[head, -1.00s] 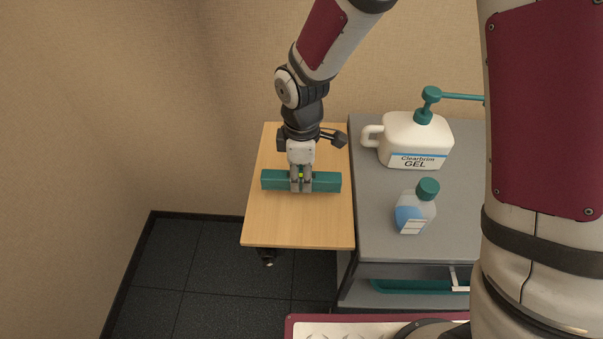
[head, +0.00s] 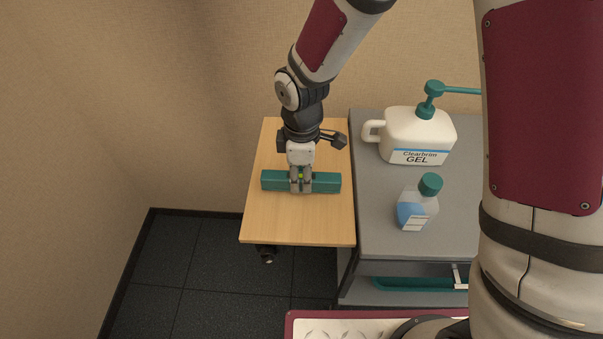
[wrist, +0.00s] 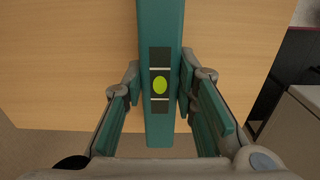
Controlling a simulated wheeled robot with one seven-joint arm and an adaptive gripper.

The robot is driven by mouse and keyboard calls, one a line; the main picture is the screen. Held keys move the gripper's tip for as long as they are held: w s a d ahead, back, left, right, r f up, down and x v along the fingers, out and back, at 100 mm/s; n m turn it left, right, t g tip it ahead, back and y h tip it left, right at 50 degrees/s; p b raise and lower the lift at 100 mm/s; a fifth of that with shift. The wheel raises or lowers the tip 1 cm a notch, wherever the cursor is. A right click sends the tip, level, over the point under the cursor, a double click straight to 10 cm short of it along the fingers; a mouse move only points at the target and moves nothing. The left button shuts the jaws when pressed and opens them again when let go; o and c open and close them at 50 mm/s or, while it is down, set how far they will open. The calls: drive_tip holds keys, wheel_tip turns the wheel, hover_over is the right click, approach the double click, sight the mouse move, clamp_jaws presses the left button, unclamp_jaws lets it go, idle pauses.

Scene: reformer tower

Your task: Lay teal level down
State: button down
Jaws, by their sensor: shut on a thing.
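The teal level (head: 325,183) is a long bar lying lengthwise left to right in the head view, over the wooden side table (head: 290,228). My gripper (head: 301,185) points down at its middle and is shut on it. In the wrist view the level (wrist: 160,60) runs up the picture between my two fingers (wrist: 160,92), with a black panel and a yellow-green vial facing the camera. I cannot tell whether its underside touches the wood.
A grey cabinet top (head: 375,225) adjoins the table on the right. On it stand a white gel pump bottle (head: 420,135) and a clear bottle with a teal cap (head: 415,208). Bare wood lies in front of the level. A wall stands behind and left.

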drive_tip(key=shift+f, duration=0.35)
drive_tip(key=c, duration=1.2)
unclamp_jaws()
drive_tip(key=shift+r, duration=0.1)
drive_tip(key=shift+r+p, duration=2.4)
drive_tip(key=shift+r, duration=1.05)
wheel_tip(320, 180, up, 4)
drive_tip(key=shift+p, duration=1.25)
